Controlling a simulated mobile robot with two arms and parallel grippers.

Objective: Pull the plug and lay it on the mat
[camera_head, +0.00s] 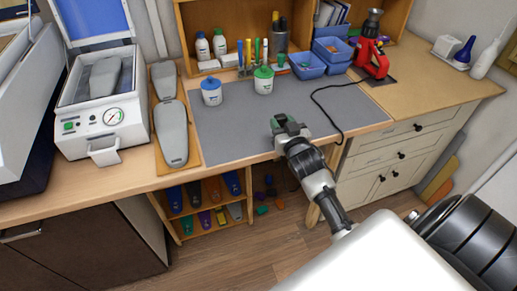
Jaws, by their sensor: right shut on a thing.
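My right gripper (287,128) is in the head view, over the front edge of the grey mat (240,124). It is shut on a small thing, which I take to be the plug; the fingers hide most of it. A black cord (318,98) runs from the red machine (372,61) across the mat's right part, curving down to the bench's front edge near my right gripper. Where the cord ends is not clear. My left gripper is not in view.
Two white jars, one with a blue lid (211,91) and one with a green lid (263,79), stand on the mat. Blue bins (306,66) stand behind it. A white press (100,122) and grey insole forms (172,133) are on the left. The mat's middle is clear.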

